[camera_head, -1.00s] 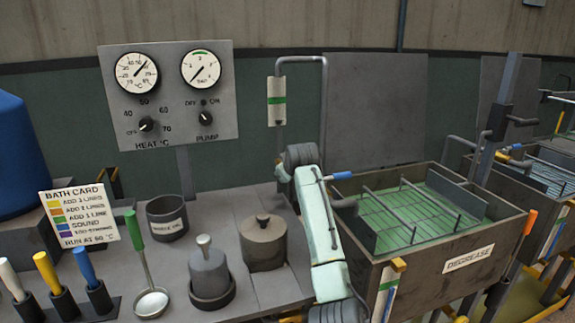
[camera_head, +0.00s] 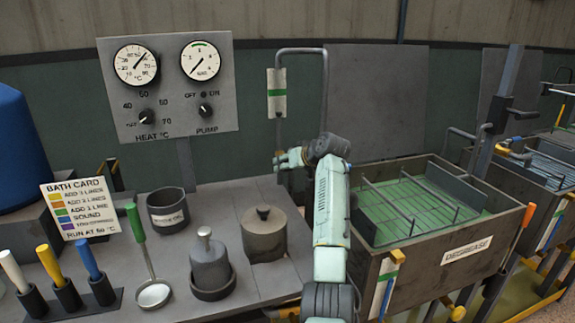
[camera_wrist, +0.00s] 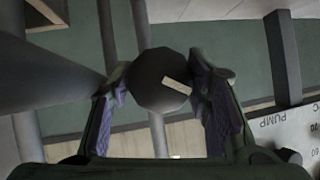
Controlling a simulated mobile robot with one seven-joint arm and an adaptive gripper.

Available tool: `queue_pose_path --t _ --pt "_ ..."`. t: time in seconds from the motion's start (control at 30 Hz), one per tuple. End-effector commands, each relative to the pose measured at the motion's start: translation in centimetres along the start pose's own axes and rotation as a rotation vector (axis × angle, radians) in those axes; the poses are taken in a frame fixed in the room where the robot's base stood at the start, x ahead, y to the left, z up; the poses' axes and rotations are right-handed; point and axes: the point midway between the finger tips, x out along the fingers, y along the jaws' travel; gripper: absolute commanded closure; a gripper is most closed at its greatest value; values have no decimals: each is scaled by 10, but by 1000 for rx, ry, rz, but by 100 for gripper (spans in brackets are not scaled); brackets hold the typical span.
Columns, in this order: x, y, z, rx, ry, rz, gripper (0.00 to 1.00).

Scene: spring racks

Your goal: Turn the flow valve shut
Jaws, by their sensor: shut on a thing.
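The flow valve shows in the wrist view as a dark round knob (camera_wrist: 158,80) with a pale pointer mark slanting to its lower right. My gripper (camera_wrist: 162,88) has its two purple-grey pads on either side of the knob, shut on it. In the head view my gripper (camera_head: 282,160) is at the thin upright pipe below the flow tube (camera_head: 277,92), a pale tube with a green band. The knob is hidden behind my fingers there.
A bent grey pipe (camera_head: 326,90) stands right of the flow tube. The heat and pump panel (camera_head: 170,85) is to the left. The degrease tank (camera_head: 450,255) is at right. Pots, a ladle (camera_head: 154,294) and coloured handles cover the bench.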

Motion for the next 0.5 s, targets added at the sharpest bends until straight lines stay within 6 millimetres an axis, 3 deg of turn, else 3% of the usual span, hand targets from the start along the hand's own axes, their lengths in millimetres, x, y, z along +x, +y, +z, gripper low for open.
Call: queue_pose_path --t 0.4,0.43,0.5 --pt "3 0 5 21 -5 -12 83" --pt "3 0 5 21 -6 -13 54" --pt "3 0 6 21 -7 -12 50"
